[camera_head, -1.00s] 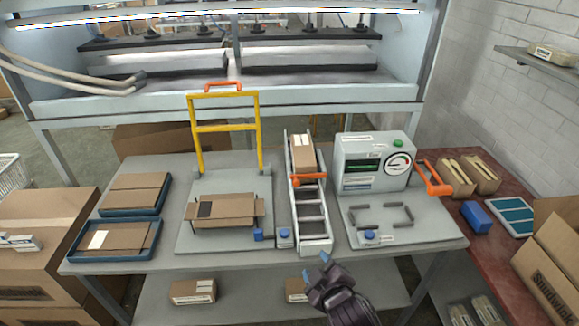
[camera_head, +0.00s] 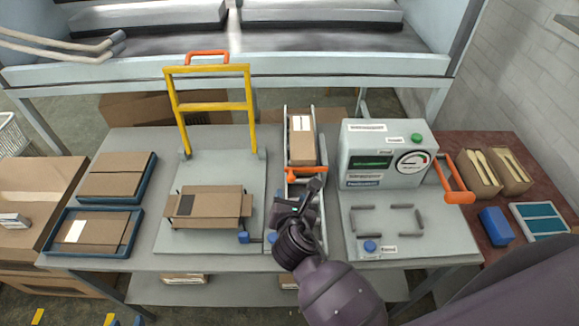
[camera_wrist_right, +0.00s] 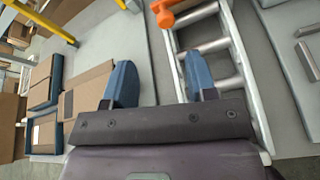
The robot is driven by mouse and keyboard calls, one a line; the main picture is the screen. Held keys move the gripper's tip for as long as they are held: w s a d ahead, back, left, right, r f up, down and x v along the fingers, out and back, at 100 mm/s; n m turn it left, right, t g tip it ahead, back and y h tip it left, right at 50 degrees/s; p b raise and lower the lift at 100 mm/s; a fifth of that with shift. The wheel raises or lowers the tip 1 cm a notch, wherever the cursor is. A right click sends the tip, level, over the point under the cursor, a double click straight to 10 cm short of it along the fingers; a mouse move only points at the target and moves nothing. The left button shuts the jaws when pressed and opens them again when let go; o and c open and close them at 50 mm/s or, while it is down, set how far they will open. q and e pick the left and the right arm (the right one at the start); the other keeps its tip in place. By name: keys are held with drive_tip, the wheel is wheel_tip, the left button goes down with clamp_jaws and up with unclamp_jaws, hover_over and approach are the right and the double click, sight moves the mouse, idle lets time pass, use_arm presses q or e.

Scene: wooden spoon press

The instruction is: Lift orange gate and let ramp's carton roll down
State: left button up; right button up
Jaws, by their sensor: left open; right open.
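The ramp (camera_head: 313,112) is a pale rail frame with rollers at the table's middle. A brown carton (camera_head: 302,146) with a white label lies on its upper part. The orange gate (camera_head: 305,172) crosses the ramp just below the carton. It also shows in the right wrist view (camera_wrist_right: 182,14), at the top. My right gripper (camera_head: 303,192) is over the lower ramp, just short of the gate. In the right wrist view my right gripper (camera_wrist_right: 160,80) is open and empty, its blue fingers apart. My arm hides much of the lower ramp. My left gripper is not in view.
Left of the ramp stands a press with a yellow frame (camera_head: 211,107) and a flat carton (camera_head: 210,203) on its plate. A grey machine (camera_head: 384,155) with a gauge and an orange handle (camera_head: 455,180) stands right. Blue trays (camera_head: 129,230) lie at far left.

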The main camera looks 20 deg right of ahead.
sight(291, 179)
drive_tip(key=w+d+f+n, duration=0.1)
drive_tip(key=w, duration=0.2)
drive_tip(key=w+d+f+n, duration=0.1)
drive_tip(key=w, duration=0.2)
drive_tip(key=w+d+f+n+b, duration=0.1)
drive_tip(key=w+f, duration=0.1)
drive_tip(key=w, duration=0.1)
idle(0.4)
clamp_jaws()
